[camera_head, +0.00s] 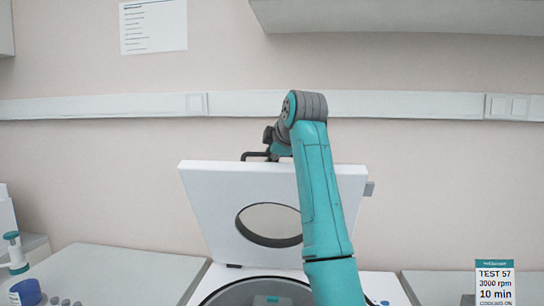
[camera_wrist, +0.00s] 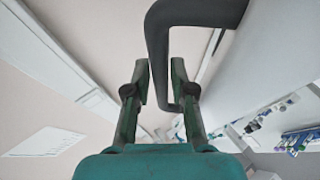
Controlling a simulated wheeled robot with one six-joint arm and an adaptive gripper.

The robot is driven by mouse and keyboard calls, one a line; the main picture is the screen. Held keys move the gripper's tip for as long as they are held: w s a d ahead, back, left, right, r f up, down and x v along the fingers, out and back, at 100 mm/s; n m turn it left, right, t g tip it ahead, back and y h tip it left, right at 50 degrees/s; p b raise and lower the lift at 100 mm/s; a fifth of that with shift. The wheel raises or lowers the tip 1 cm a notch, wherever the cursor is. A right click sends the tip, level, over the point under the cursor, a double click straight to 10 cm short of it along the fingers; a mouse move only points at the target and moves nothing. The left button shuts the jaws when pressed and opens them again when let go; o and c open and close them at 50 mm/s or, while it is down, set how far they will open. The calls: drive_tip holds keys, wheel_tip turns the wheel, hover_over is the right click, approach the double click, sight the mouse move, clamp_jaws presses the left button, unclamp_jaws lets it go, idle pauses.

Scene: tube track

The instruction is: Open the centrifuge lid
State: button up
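The white centrifuge lid (camera_head: 215,195) stands raised and tilted back, with a round window in it. The open centrifuge body (camera_head: 385,288) is below, with the dark rotor bowl partly in view. The dark lid handle (camera_head: 254,155) is at the lid's top edge; it looms large in the wrist view (camera_wrist: 157,40). In the head view my teal arm hides part of the lid and window.
Grey counters (camera_head: 120,272) lie on both sides of the centrifuge. A blue-capped bottle (camera_head: 25,292) and a pump dispenser (camera_head: 15,252) stand at the left. A test label (camera_head: 495,283) is at the right. A wall cabinet (camera_head: 400,15) hangs above.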

drive_tip(key=v, duration=1.2)
